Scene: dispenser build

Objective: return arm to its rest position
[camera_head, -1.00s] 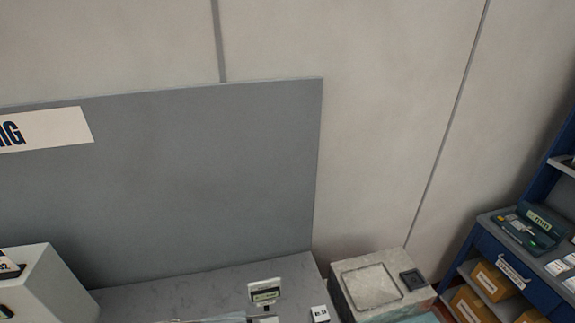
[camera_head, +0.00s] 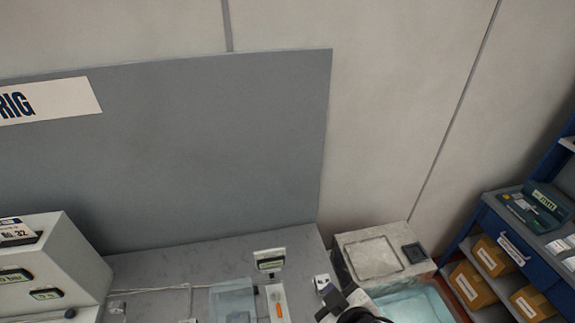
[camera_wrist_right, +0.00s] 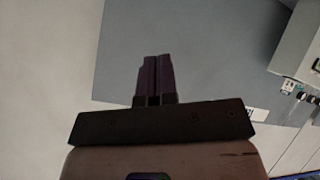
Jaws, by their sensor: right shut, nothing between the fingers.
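My right gripper (camera_head: 345,300) shows at the bottom of the head view, dark, above the right end of the grey bench (camera_head: 205,259). In the right wrist view its two fingers (camera_wrist_right: 154,78) are side by side and shut, with nothing between them. They point toward the grey back panel, apart from it. Most of my right arm is outside the head view. My left gripper is in neither view.
A white box with displays (camera_head: 50,262) stands at the left of the bench. A small display (camera_head: 270,262) and a clear tray (camera_head: 232,301) are on the bench. A grey-topped box (camera_head: 375,256) and a blue shelf unit (camera_head: 500,225) with cartons stand at the right.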

